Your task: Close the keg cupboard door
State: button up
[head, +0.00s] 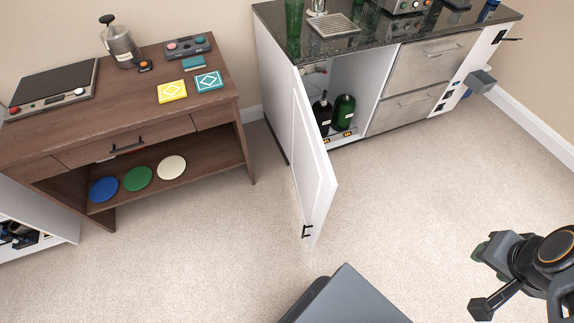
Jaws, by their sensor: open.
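The white keg cupboard door (311,165) stands open, swung out from the left end of the bar counter into the room. A small black handle (307,231) sits low near its free edge. Inside the cupboard stand a dark green keg bottle (343,112) and a darker bottle (321,112). My gripper (478,279) is at the lower right, open and empty, above the carpet. It is well apart from the door, to its right.
The counter (347,43) carries a drip tray, green bottles and a machine. Steel drawers (419,66) are right of the cupboard. A brown wooden cabinet (128,105) stands at left. Carpet (400,190) between door and gripper is clear.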

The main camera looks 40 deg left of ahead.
aim_at(316, 183)
jog(key=u, duration=1.7)
jog(key=i, duration=0.5)
jog(key=k, duration=1.1)
jog(key=u, duration=1.2)
jog(key=i, duration=1)
jog(key=z, duration=0.05)
